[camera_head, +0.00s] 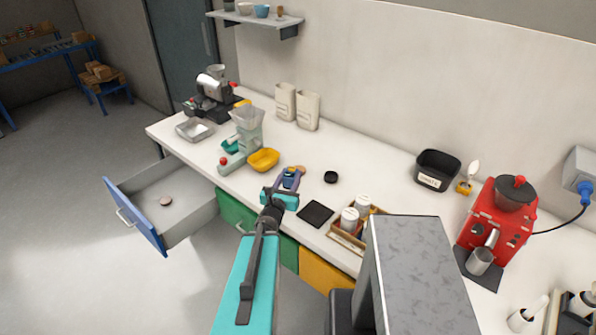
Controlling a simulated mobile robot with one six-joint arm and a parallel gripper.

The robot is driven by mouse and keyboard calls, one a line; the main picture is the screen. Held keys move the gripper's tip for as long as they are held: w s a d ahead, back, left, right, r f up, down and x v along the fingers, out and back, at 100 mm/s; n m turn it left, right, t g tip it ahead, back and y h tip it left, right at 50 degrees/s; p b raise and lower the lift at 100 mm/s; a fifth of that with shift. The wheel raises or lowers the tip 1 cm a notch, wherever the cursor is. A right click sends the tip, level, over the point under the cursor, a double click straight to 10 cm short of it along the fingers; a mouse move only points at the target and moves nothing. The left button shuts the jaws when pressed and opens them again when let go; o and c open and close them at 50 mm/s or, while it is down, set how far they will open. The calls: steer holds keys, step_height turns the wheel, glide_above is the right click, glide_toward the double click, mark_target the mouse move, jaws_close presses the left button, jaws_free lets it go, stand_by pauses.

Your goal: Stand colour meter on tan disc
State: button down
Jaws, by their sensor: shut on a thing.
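My gripper (289,182) is at the front part of the white counter, shut on a small dark blue and yellow thing that looks like the colour meter (290,172). The fingers hide part of the meter, and I cannot tell whether it touches the counter. A tan disc (300,168) shows just behind and right of the meter on the counter, partly hidden. Another small brownish disc (165,200) lies in the open drawer at left.
A yellow bowl (263,159) stands left of my gripper. A black disc (331,176), a black square mat (315,213) and a wooden tray with jars (346,239) lie to the right. The open drawer (190,211) juts out at left. Counter behind the black disc is clear.

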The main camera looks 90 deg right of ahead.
steer(key=shift+s, duration=0.7)
